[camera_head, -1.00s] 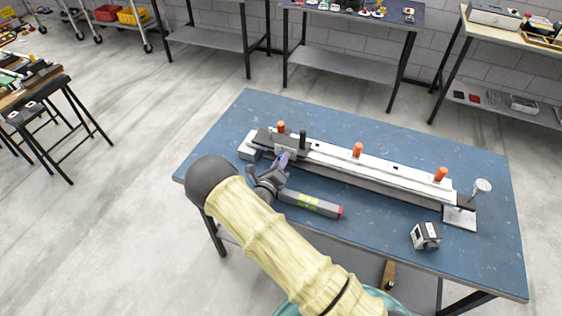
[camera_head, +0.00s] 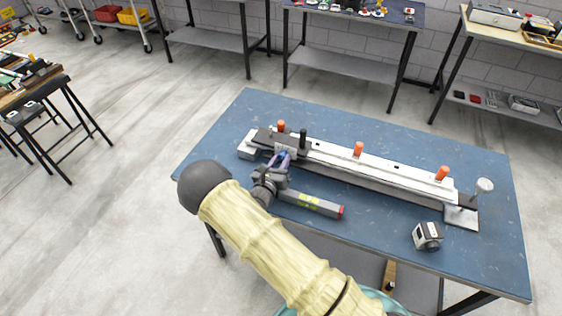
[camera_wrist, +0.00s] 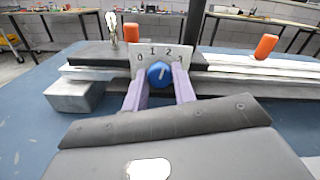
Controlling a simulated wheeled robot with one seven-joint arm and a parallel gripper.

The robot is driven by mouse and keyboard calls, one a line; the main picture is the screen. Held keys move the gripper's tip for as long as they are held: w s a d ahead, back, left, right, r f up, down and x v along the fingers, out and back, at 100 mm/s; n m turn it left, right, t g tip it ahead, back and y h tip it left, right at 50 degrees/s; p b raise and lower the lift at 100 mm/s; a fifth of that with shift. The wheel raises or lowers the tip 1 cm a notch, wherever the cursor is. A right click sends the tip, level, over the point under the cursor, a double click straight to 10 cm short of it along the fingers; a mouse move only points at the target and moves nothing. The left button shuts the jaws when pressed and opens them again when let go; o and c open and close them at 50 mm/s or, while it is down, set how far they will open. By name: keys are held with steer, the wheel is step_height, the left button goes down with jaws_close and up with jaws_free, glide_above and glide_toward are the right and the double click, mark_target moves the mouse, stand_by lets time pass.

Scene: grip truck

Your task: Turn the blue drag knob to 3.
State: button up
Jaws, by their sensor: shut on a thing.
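The blue drag knob (camera_wrist: 160,73) sits on the front of a pale dial plate (camera_wrist: 153,53) marked 0, 1, 2, 3, in the wrist view. A pale mark on the knob points up and slightly right, roughly between 1 and 2; its exact reading is hard to tell. My gripper (camera_wrist: 160,80) has its two purple fingers on either side of the knob and is shut on it. In the head view my gripper (camera_head: 283,158) is at the left end of the long rail; the knob is mostly hidden there by the fingers.
The long white and dark rail (camera_head: 385,172) with orange posts lies across the blue table (camera_head: 225,140). A grey bar with a red end (camera_head: 310,204) lies just right of my gripper. A small grey and white box (camera_head: 427,236) stands at the right.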

steer(key=m, duration=0.3)
steer(key=shift+f+m+b, duration=0.15)
steer(key=shift+m+b, duration=0.15)
steer(key=shift+b, duration=0.05)
steer(key=shift+s+m+b, duration=0.1)
steer(key=shift+m+b, duration=0.4)
steer(key=shift+m, duration=1.5)
steer(key=o, duration=0.7)
steer(key=shift+a, duration=0.1)
steer(key=b+v, duration=0.2)
steer(key=v, duration=1.5)
steer(key=shift+s, duration=0.15)
